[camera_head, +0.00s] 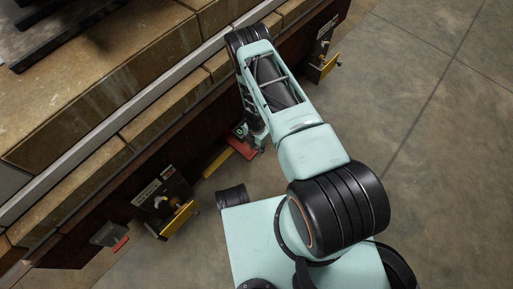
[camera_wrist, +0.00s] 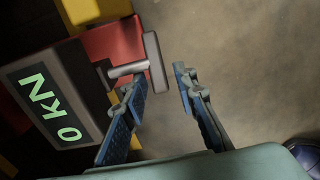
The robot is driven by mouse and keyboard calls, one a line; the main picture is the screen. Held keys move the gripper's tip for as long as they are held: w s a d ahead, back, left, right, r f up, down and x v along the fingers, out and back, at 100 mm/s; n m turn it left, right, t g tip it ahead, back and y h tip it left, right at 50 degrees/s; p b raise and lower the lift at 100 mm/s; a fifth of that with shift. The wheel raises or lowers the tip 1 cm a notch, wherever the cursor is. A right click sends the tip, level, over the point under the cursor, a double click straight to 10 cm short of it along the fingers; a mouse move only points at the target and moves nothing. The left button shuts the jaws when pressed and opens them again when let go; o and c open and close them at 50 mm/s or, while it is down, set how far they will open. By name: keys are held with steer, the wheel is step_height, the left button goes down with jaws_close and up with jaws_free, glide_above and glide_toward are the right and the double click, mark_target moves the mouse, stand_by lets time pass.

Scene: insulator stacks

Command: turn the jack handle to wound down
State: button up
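In the wrist view, a grey T-shaped jack handle (camera_wrist: 154,62) sticks out from a jack with a red body (camera_wrist: 115,40) and a dark display box (camera_wrist: 50,108) reading "0 kN". My gripper (camera_wrist: 160,78) is open, its two blue-padded fingers spread. The handle's crossbar lies at the fingertips, close to the left finger, with its lower end in the gap. I cannot tell whether they touch. In the head view, the red jack (camera_head: 241,144) stands at the platform's side with the end of my arm beside it; the handle and fingers are not clear there.
A brick-faced platform (camera_head: 120,150) with a dark lower side runs diagonally on the left. Other jack units with yellow parts (camera_head: 178,217) and (camera_head: 325,66) stand along it. A short black cylinder (camera_head: 231,196) is near my base. The concrete floor (camera_head: 440,120) at right is clear.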

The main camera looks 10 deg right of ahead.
jaws_close()
steer(key=shift+s+a+h, duration=0.1)
steer(key=shift+h, duration=0.2)
steer(key=shift+s+a+f+t+h+p, duration=0.15)
steer(key=shift+f+t+h+p, duration=0.2)
steer(key=shift+t+h+p, duration=0.6)
steer(key=shift+f+t+h+b, duration=0.35)
steer(key=shift+t+h+b, duration=0.25)
steer(key=shift+h, duration=0.35)
steer(key=shift+t+h, duration=0.25)
steer(key=shift+h, duration=0.05)
steer(key=shift+o, duration=1.1)
jaws_free()
